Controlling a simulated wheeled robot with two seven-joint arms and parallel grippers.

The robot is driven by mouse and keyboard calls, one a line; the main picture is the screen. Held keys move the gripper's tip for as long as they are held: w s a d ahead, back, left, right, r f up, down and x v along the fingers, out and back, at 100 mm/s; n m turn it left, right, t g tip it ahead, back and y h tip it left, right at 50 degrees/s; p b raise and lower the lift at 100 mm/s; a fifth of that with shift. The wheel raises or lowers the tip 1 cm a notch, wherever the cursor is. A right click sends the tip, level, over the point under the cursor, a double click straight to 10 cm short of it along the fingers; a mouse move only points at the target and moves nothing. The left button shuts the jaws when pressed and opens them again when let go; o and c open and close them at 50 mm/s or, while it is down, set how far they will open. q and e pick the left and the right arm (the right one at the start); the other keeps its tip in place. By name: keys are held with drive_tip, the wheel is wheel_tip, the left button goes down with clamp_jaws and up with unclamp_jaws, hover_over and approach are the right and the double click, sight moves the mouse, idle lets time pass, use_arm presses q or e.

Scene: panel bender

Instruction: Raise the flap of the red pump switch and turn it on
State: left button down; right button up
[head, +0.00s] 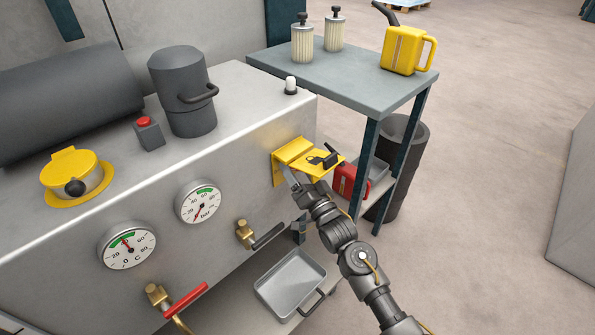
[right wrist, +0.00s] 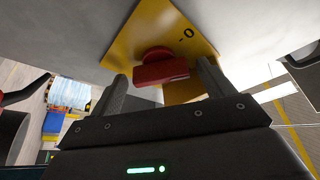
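The yellow flap (head: 294,149) of the pump switch is on the machine's front, near its right end. It is raised and sticks out from the front, with a black mark on it. The red switch knob (right wrist: 160,72) shows in the right wrist view, on a yellow plate (right wrist: 143,33) with a "0" mark. In the head view the flap and my arm hide the knob. My right gripper (head: 290,178) is under the flap. In the right wrist view its open fingers (right wrist: 161,70) stand on either side of the knob, seemingly apart from it. My left gripper is out of view.
Two gauges (head: 127,248) and a brass valve with a black handle (head: 268,237) are left of my right arm. A metal tray (head: 291,283) lies below. A side table (head: 345,75) with a yellow can (head: 402,52) stands behind the flap. Open floor lies to the right.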

drive_tip(key=v, duration=1)
drive_tip(key=shift+s+d+p, duration=0.2)
drive_tip(key=shift+s+p, duration=0.1)
drive_tip(key=shift+s, duration=0.05)
